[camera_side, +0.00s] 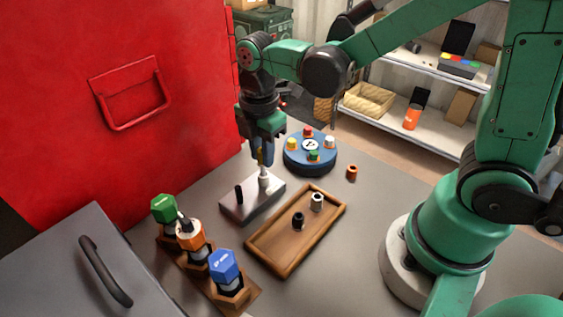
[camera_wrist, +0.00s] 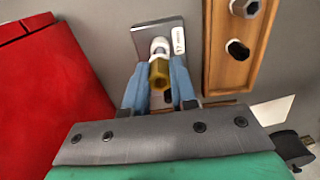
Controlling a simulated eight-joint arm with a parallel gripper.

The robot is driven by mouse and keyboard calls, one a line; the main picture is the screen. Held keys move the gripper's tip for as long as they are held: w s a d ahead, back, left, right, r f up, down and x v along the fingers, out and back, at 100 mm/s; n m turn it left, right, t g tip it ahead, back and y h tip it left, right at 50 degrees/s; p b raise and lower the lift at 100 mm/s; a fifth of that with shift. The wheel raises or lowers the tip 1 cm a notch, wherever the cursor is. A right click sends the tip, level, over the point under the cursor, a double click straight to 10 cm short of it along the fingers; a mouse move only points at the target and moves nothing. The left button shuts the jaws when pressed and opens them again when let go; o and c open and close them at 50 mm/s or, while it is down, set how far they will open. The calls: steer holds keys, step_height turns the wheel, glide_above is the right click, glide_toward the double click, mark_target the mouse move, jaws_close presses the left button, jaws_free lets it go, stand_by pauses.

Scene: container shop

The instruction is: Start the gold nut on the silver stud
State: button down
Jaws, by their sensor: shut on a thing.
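My gripper (camera_side: 261,160) points down over the metal block (camera_side: 236,210). Its blue fingers are shut on the gold nut (camera_side: 260,157). A black stud (camera_side: 239,193) stands on the same block.
A wooden tray (camera_side: 267,263) holds a black nut (camera_side: 298,220) and a silver nut (camera_side: 317,202). A copper nut (camera_side: 351,172) lies beside it. A round blue stand (camera_side: 305,166) is behind. Colored-cap bottles (camera_side: 190,238) stand in front. A red cabinet (camera_side: 120,130) rises at left.

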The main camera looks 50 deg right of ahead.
steer(key=shift+f, duration=1.2)
steer(key=m, duration=1.6)
steer(key=c, duration=0.6)
jaws_free()
steer(key=shift+r, duration=3)
